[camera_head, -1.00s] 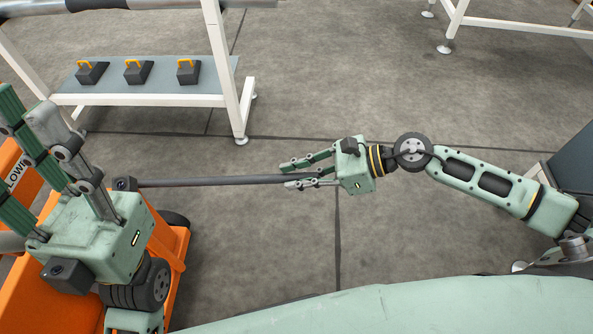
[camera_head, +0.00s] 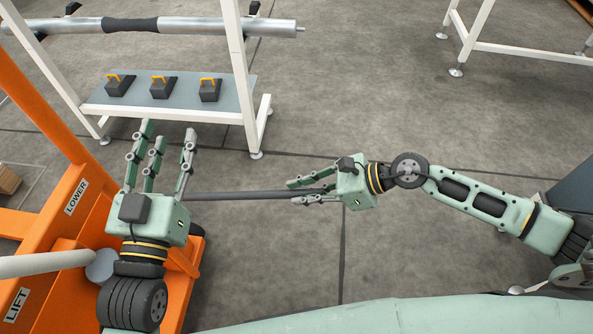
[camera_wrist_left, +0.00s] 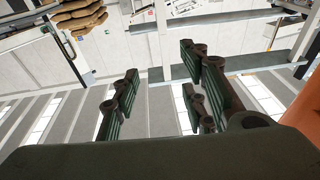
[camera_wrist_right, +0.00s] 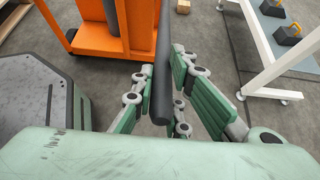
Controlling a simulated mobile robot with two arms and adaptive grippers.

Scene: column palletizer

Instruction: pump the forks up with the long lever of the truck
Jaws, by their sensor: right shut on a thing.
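The orange truck (camera_head: 88,215) stands at the left of the head view, with LOWER and LIFT labels on it. Its long dark lever (camera_head: 255,195) runs nearly level in the picture from the truck to my right gripper (camera_head: 312,192). My right gripper is shut on the lever near its free end; in the right wrist view the lever (camera_wrist_right: 163,75) passes between its fingers. My left gripper (camera_head: 160,155) is open and empty, in front of the truck, its fingers pointing away and hiding the lever's truck end. The forks cannot be made out.
A grey rod (camera_head: 45,263) with a round end lies between the two labels. Behind stands a white rack (camera_head: 240,75) with several black weights with yellow handles (camera_head: 163,88) on its shelf and a metal bar (camera_head: 200,27) above. Open floor lies right of the rack.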

